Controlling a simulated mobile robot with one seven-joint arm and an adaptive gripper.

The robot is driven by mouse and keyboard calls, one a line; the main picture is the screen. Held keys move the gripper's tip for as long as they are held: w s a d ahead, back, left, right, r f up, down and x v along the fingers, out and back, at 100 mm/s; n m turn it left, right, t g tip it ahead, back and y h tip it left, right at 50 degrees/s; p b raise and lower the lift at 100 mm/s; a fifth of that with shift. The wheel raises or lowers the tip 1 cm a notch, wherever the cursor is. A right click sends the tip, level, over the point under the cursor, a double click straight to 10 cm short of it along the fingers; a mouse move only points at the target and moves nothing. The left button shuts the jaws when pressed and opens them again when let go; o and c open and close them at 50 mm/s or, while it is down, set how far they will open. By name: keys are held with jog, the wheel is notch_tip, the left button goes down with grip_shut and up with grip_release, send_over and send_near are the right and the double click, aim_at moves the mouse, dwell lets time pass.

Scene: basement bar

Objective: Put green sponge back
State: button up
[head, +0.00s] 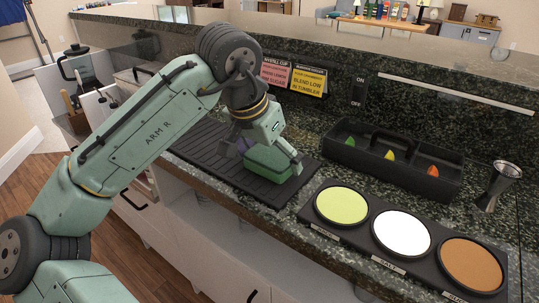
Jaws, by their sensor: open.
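The green sponge (266,163) is a block on the black ribbed mat (205,150) on the bar counter. My gripper (263,160) is open and reaches down over it, with one finger at its left and the other at its right end. I cannot tell whether the fingers touch the sponge. My gripper hides part of its top.
A black caddy (388,180) with a handle and fruit pieces stands right of the mat. In front of it lies a tray (376,258) with green, white and brown discs. A metal jigger (498,186) stands at the right. Pink and yellow signs (307,81) hang behind.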

jog(key=shift+r, duration=0.1)
jog(key=shift+r, duration=0.2)
jog(key=v, duration=1.1)
jog(key=shift+r, duration=0.4)
